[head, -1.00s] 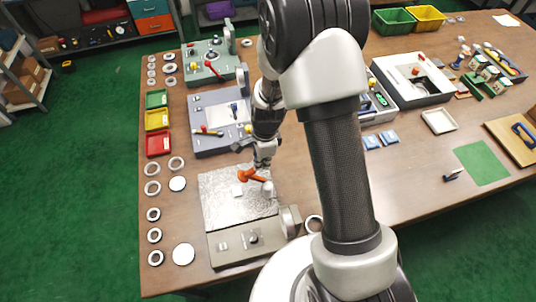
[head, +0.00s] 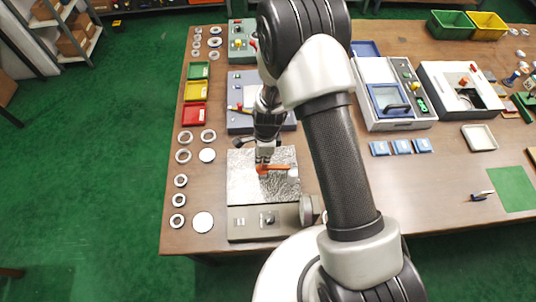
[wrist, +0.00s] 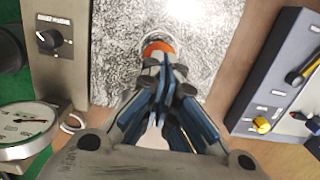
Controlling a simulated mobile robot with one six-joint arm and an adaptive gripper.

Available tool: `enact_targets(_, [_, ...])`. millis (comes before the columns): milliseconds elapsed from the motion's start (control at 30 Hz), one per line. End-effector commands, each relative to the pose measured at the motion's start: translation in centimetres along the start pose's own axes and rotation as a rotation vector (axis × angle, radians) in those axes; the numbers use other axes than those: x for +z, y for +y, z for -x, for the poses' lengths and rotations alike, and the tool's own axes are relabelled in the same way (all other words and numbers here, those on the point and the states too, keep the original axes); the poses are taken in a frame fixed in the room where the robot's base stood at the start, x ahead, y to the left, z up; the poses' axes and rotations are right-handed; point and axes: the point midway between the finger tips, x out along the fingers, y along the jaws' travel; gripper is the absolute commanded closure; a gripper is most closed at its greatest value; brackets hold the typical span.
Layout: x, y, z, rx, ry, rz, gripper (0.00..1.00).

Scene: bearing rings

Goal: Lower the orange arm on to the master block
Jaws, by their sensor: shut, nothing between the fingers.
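The orange arm (head: 275,167) lies over the silver speckled plate (head: 240,185) of the gauge stand, reaching right from its rounded left end. A small pale piece (head: 294,172) shows at its right end. My gripper (head: 265,154) is shut and empty, pointing down at the arm's left end. In the wrist view, the orange end (wrist: 158,47) shows just beyond my fingertips (wrist: 163,68), with a pale rim around it. I cannot tell whether they touch. I cannot clearly make out the master block; it may be hidden under the arm or gripper.
The stand's grey base has a knob (head: 268,219) and a dial gauge (wrist: 25,128) at its side. Several rings and discs (head: 203,222) lie to the left. A grey-blue tool panel (wrist: 275,85) stands close by. Bare table lies right of the plate.

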Motion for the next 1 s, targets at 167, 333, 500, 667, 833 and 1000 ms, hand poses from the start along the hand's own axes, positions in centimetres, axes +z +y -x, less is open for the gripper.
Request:
enact_targets(167, [0.5, 0.0, -0.7, 0.000, 0.000, 0.000, 1.00])
enact_targets(333, [0.7, 0.0, -1.0, 0.000, 0.000, 0.000, 1.00])
enact_targets(500, [0.7, 0.0, -1.1, -0.001, 0.000, 0.000, 1.00])
enact_targets(667, [0.7, 0.0, -1.1, 0.000, 0.000, 0.000, 1.00])
enact_targets(833, [0.7, 0.0, -1.0, -0.001, 0.000, 0.000, 1.00])
enact_targets(1000, [0.2, -0.1, 0.3, -0.001, 0.000, -0.001, 1.00])
